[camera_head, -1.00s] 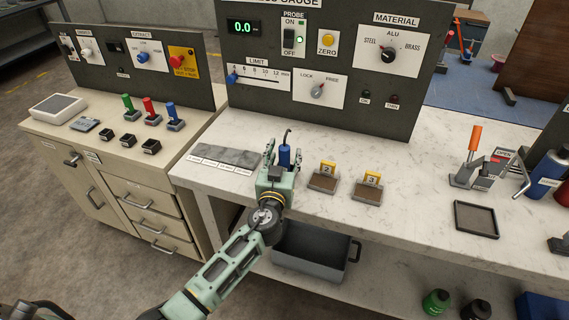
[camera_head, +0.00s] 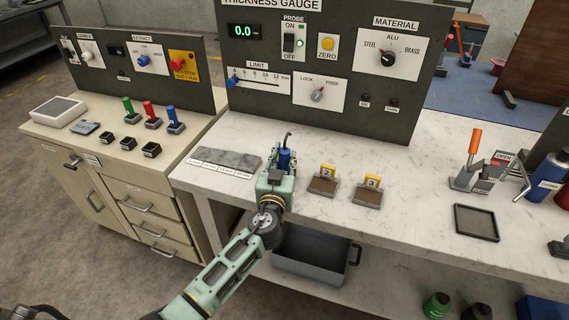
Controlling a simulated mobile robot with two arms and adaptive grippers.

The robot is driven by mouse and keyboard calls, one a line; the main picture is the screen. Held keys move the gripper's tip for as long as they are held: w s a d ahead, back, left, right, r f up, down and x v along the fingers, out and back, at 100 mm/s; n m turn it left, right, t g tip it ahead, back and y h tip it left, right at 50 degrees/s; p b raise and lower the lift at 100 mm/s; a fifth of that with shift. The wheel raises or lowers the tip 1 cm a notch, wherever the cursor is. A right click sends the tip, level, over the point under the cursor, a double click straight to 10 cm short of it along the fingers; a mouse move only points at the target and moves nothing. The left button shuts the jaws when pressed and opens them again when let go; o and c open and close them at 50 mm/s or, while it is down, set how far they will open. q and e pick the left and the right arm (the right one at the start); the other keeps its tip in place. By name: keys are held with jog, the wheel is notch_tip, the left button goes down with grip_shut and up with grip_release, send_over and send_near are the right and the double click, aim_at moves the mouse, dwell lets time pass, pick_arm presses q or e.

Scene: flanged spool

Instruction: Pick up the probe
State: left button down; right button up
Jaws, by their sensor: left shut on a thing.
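The probe (camera_head: 285,158) is a blue upright cylinder with a dark cable at its top, in the middle of the head view near the front of the marble bench. My left gripper (camera_head: 281,162) is shut on the probe. The fingers hide the probe's lower part, so I cannot tell whether it touches the bench. My right gripper is not in view.
The thickness gauge panel (camera_head: 330,75) stands behind the probe. Two pads with yellow tags, 2 (camera_head: 324,184) and 3 (camera_head: 369,188), lie to the right. A grey marked strip (camera_head: 225,162) lies to the left. A grey bin (camera_head: 312,255) sits below.

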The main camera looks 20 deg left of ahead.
aim_at(287, 150)
pick_arm(q)
jog(key=shift+r, duration=0.55)
jog(key=r, duration=0.1)
jog(key=d+r, duration=0.1)
jog(key=r, duration=0.1)
jog(key=shift+s+r+p, duration=0.1)
jog(key=shift+r+p, duration=0.15)
jog(key=shift+p, duration=0.05)
jog(key=s+d+r+b, duration=0.2)
jog(key=d+r, duration=0.4)
jog(key=d, duration=0.4)
jog(key=shift+s+r, duration=0.25)
jog(key=shift+s, duration=0.45)
